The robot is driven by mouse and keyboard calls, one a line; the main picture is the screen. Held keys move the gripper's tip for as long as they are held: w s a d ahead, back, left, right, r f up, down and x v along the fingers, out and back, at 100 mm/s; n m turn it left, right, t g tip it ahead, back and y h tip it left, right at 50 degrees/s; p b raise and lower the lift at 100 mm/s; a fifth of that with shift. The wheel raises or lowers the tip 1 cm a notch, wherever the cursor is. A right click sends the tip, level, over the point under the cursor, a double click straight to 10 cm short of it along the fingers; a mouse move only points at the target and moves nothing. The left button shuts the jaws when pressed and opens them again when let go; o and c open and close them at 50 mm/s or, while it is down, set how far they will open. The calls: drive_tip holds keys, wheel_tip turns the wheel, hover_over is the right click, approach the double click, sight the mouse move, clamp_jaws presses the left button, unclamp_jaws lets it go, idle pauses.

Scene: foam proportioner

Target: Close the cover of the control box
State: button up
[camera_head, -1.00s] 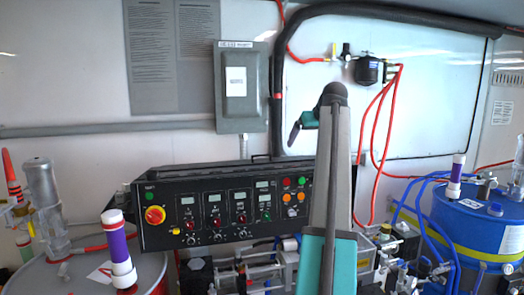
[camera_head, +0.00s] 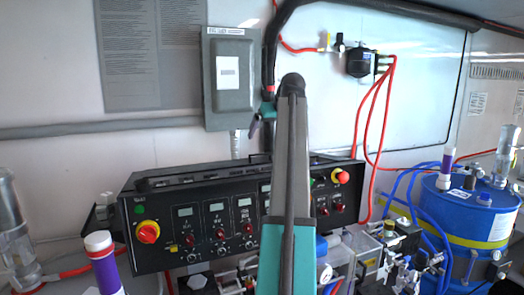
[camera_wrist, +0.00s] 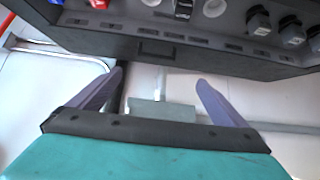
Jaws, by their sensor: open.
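A grey wall box (camera_head: 229,80) with a white label hangs on the wall in the head view. Its front looks flat and closed. A long black control box (camera_head: 200,225) with knobs and displays stands below it. I cannot tell which of the two has the cover meant. The black box also shows along the top of the wrist view (camera_wrist: 210,50), which looks upside down. My gripper (camera_wrist: 159,77) is open, with nothing between its fingers. In the head view my gripper (camera_head: 262,115) is partly hidden by my arm, near the wall box's lower right. My arm hides part of the black box.
A thick black hose (camera_head: 271,50) runs up beside the wall box. Red hoses (camera_head: 374,105) hang at the right. A blue drum (camera_head: 465,215) stands at the far right and a purple-and-white tube (camera_head: 103,265) at the lower left.

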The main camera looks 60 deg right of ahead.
drive_tip(key=shift+s+d, duration=0.2)
drive_tip(key=shift+s, duration=0.1)
drive_tip(key=p, duration=0.4)
hover_over(262, 162)
drive_tip(key=f, duration=0.9)
drive_tip(key=shift+a+f, duration=0.25)
drive_tip(key=shift+f, duration=0.1)
drive_tip(key=c, duration=1.5)
drive_tip(key=shift+s, duration=0.1)
drive_tip(key=shift+a, duration=0.1)
drive_tip(key=s+a+r, duration=0.1)
drive_tip(key=s+a, duration=0.2)
drive_tip(key=s, duration=0.1)
drive_tip(key=s+a, duration=0.3)
drive_tip(key=s, duration=0.1)
drive_tip(key=s+a+r, duration=0.1)
drive_tip(key=s+a, duration=0.2)
drive_tip(key=s, duration=0.2)
drive_tip(key=shift+s+a+r, duration=0.1)
drive_tip(key=shift+r, duration=0.25)
